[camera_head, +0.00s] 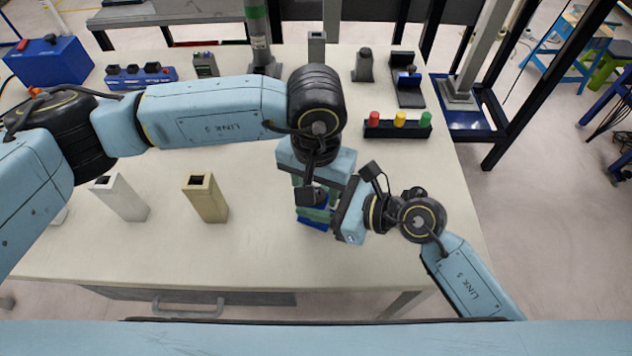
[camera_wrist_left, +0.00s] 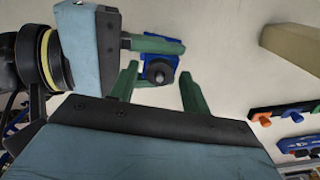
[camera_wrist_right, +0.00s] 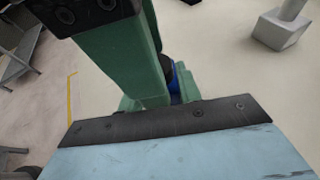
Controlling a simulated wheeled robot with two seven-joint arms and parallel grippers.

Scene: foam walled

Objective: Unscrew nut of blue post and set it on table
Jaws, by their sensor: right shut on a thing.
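The blue post (camera_head: 312,223) stands on the table near its front edge, mostly hidden by my grippers. Its dark round nut (camera_wrist_left: 159,71) shows on top in the left wrist view. My left gripper (camera_head: 314,200) points down from above; its green fingers (camera_wrist_left: 160,88) are spread on both sides of the nut, with gaps visible. My right gripper (camera_head: 328,214) comes from the right, low down, and is shut on the blue post. In the right wrist view a left finger hides much of the post (camera_wrist_right: 175,86) and nut (camera_wrist_right: 167,66).
Beige (camera_head: 207,200) and grey (camera_head: 121,199) square tubes stand left on the table (camera_head: 255,255). A block with red, yellow and green knobs (camera_head: 398,126) is at right. A blue block with dark knobs (camera_head: 141,76) is at back left. The front middle is clear.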

